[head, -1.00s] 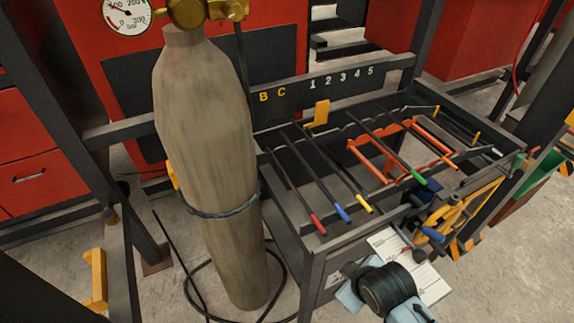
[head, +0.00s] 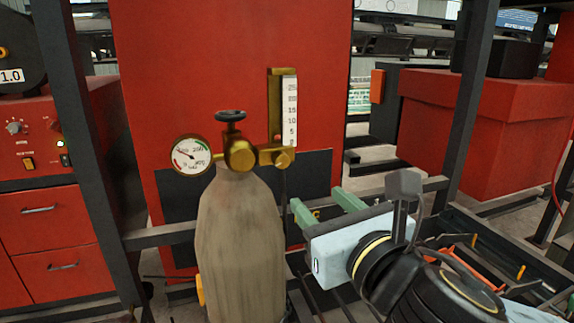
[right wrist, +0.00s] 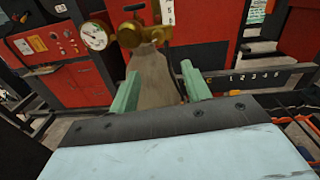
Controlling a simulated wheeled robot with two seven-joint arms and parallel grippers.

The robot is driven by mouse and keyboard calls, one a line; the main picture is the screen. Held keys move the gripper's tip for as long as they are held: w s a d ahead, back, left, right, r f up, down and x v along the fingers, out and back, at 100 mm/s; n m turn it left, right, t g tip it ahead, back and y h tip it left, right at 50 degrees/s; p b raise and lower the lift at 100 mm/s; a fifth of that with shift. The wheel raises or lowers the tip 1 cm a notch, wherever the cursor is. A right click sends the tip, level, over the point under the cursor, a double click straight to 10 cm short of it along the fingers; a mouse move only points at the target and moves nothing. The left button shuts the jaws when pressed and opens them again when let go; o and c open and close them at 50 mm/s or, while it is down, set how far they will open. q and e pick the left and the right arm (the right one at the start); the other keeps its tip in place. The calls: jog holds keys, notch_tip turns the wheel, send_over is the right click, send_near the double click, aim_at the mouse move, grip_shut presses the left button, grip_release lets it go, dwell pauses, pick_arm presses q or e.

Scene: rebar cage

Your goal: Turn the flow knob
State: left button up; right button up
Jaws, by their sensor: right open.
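A tan gas cylinder (head: 240,240) stands upright with a brass valve body (head: 239,155) on top. A round brass knob (head: 284,159) sits at the foot of the upright flow tube (head: 289,108), right of the valve. A black handwheel (head: 230,115) tops the valve, and a round gauge (head: 191,154) sits left of it. My right gripper (head: 318,203) is open and empty, its green fingers lower and to the right of the knob. In the right wrist view, the cylinder neck shows beyond and between the open fingers (right wrist: 159,72). My left gripper is out of view.
A red cabinet (head: 235,60) stands behind the cylinder. A dark rail (head: 165,236) runs past the cylinder. A dark upright post (head: 470,100) stands on the right, above the rack of rods. A red drawer unit (head: 40,215) is at the left.

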aim_at(283, 163)
jog(key=shift+n, duration=0.3)
jog(key=p+x, duration=0.1)
jog(key=x, duration=0.7)
jog(key=p+x, duration=0.1)
jog(key=x, duration=0.4)
jog(key=shift+a+r+p, duration=0.2)
jog(key=shift+r+p, duration=0.1)
jog(key=shift+r, duration=0.05)
jog(key=shift+c, duration=0.3)
jog(key=c, duration=0.9)
